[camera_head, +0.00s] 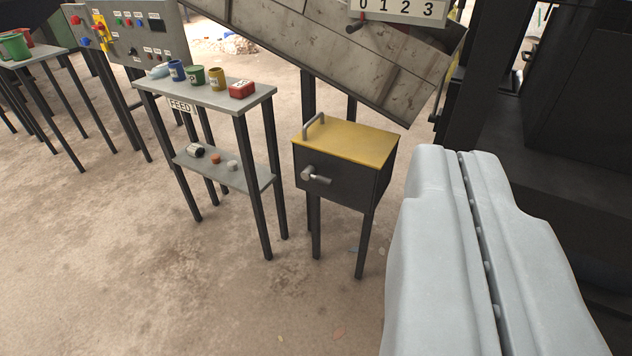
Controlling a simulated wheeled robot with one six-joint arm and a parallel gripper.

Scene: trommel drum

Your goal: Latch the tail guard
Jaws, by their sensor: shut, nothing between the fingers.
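My gripper (459,156) fills the lower right, pale grey, its two fingers closed together with only a thin dark seam between them. It holds nothing. No part in view is labelled as a tail guard. A dark box with a yellow lid (345,142) stands on legs left of my gripper, beyond it. The lid looks closed and has a grey bar handle (314,124) at its left. A grey knob with a short lever (316,175) sticks out of the box's front. I cannot tell whether this box is the tail guard. My gripper appears apart from it.
A tilted, weathered panel (330,50) with a "0 1 2 3" plate (402,8) hangs above. A table marked FEED (205,92) holds several small containers. A control panel (140,30) stands at the back left. Dark machinery blocks the right. The front-left floor is clear.

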